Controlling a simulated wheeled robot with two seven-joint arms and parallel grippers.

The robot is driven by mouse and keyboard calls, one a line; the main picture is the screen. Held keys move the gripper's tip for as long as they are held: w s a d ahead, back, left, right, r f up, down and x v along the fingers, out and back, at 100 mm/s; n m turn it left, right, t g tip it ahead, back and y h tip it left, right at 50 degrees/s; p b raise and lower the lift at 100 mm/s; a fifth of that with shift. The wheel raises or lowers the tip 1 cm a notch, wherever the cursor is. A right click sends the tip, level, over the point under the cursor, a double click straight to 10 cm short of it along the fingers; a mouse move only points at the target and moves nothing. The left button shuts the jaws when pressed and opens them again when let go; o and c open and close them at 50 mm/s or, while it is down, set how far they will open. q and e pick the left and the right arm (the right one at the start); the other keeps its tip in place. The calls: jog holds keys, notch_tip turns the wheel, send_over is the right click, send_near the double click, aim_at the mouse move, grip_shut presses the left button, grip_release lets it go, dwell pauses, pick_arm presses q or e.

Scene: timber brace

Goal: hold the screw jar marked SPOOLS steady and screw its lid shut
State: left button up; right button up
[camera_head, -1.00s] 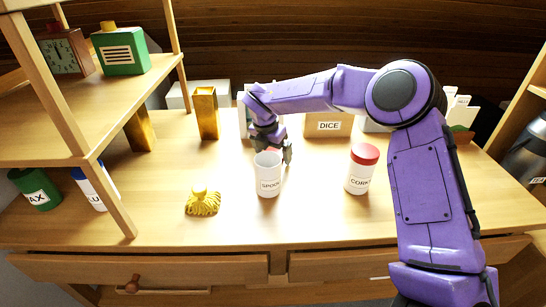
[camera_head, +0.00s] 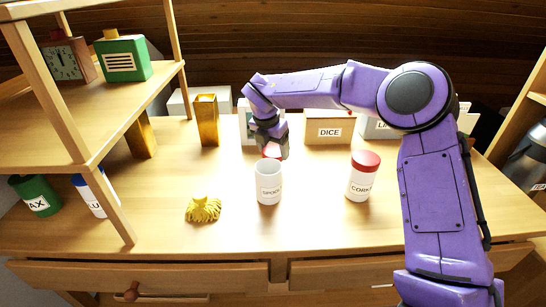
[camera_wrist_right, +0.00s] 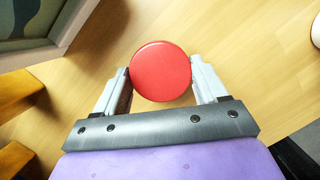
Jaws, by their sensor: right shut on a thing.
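The white jar marked SPOOLS (camera_head: 269,188) stands upright and open-topped on the bench, in the middle of the head view. My right gripper (camera_head: 272,153) is shut on a round red lid (camera_wrist_right: 160,71), which sits between its two fingers in the right wrist view. In the head view only a little of the lid shows. The gripper and lid appear just behind and above the jar's rim, apart from it. My left gripper is not in view, and nothing holds the jar.
A jar marked CORKS (camera_head: 362,182) with a red lid stands to the right. A yellow tasselled thing (camera_head: 203,208) lies to the left. A DICE box (camera_head: 330,131) and a gold block (camera_head: 207,121) stand behind. A wooden shelf (camera_head: 93,120) fills the left side. The bench front is clear.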

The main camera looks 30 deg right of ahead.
aim_at(273, 151)
notch_tip(273, 151, up, 7)
jog(key=shift+r, duration=0.15)
jog(key=s+a+b, duration=0.1)
jog(key=s+a, duration=0.2)
jog(key=s, duration=0.6)
jog(key=s+a, duration=0.3)
jog(key=s, duration=0.6)
jog(key=shift+s+a+b, duration=0.2)
jog(key=shift+a+b, duration=0.2)
